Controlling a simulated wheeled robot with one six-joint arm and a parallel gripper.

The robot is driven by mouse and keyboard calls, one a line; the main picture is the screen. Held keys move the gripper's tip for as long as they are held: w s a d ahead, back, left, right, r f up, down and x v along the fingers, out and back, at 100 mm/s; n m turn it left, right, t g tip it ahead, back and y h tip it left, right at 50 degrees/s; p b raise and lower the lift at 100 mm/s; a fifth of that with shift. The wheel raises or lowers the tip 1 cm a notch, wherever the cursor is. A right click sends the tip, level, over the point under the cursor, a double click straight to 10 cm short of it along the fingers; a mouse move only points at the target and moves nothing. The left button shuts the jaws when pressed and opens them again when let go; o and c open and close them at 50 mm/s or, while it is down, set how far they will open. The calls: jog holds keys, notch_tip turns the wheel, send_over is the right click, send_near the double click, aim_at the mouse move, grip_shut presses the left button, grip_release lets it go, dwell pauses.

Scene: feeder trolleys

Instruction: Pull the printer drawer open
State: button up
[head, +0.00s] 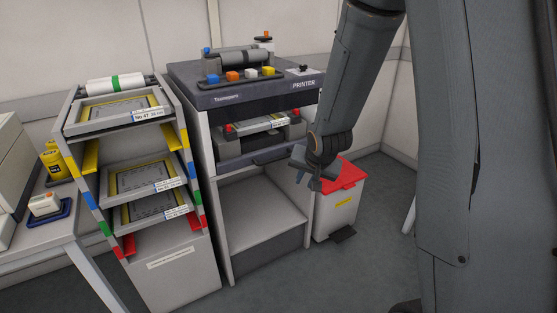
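The printer (205,97) is a dark-topped cabinet in the middle of the head view, with PRINTER written on its front edge. Below its top is an open bay holding a framed stencil (245,124) with red clamps at its sides. Under the bay is the dark drawer front (232,160) with a handle (271,159); it looks flush with the cabinet. My gripper (303,172) hangs at the right of the drawer front, near the handle's right end. I see no contact with the handle. Its fingers are small and dark here, so their opening is unclear.
A rack (176,262) with several framed stencils stands left of the printer. A red-lidded bin (343,175) stands close behind my gripper on the right. A white table (32,243) is at the far left. Bare floor (385,190) lies right of the bin.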

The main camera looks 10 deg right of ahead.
jog(key=w+f+m+t+y, duration=0.2)
jog(key=w+f+m+t, duration=0.2)
jog(key=w, duration=0.8)
jog(key=m+t+y, duration=0.3)
jog(key=m+t, duration=0.1)
send_near(277, 158)
jog(key=w+f, duration=0.2)
jog(key=shift+a+r+p+x, duration=0.1)
jog(key=shift+r+x, duration=0.05)
jog(key=shift+x, duration=1.2)
jog(key=shift+a+r+p+x, duration=0.1)
jog(key=shift+r+x, duration=0.05)
jog(key=shift+x, duration=1.2)
jog(key=shift+a+r+p+x, duration=0.1)
jog(key=shift+x, duration=1.25)
grip_shut()
